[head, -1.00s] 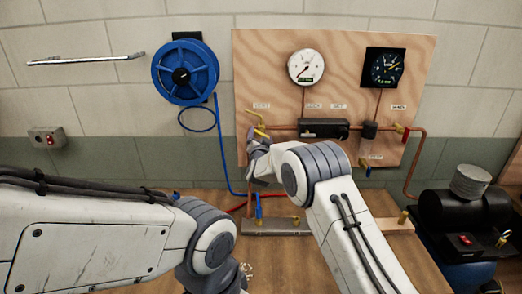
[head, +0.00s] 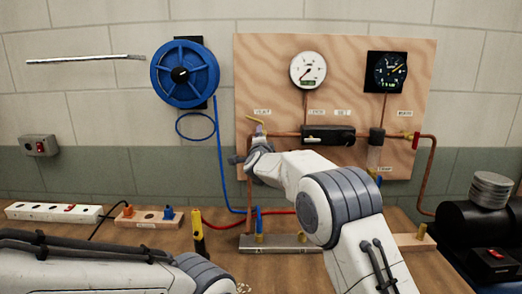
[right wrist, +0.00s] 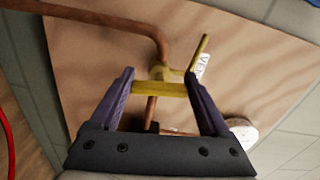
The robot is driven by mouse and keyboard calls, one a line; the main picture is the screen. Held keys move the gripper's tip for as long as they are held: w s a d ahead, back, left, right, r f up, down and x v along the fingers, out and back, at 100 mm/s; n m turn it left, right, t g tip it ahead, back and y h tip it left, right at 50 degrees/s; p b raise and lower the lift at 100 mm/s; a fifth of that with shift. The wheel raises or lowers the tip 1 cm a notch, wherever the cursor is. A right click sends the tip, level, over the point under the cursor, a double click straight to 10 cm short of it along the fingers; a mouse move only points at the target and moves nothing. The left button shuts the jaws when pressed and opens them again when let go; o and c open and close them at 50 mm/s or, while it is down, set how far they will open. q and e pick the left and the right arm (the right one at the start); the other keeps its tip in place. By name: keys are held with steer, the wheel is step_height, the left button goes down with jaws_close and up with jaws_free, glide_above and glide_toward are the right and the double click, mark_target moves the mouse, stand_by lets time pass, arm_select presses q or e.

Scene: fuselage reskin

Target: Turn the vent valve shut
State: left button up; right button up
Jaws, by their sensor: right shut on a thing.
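In the right wrist view, the purple fingers of my right gripper (right wrist: 160,92) are shut on the yellow bar of the vent valve handle (right wrist: 160,89). A thinner yellow arm (right wrist: 198,52) of the valve slants up beside the label. The left gripper is out of frame; only my left arm shows.
The plywood board (head: 335,100) carries a white gauge (head: 307,70), a dark gauge (head: 386,72), copper pipes and a black regulator (head: 328,134). A blue hose reel (head: 184,73) hangs left. A black compressor (head: 480,225) stands right. A white power strip (head: 54,212) lies on the bench.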

steer(key=shift+m+b, duration=0.55)
steer(key=shift+m, duration=0.25)
steer(key=shift+d, duration=0.1)
steer(key=o, duration=1.2)
steer(key=s+b, duration=0.4)
steer(key=s, duration=0.6)
steer(key=shift+s, duration=0.25)
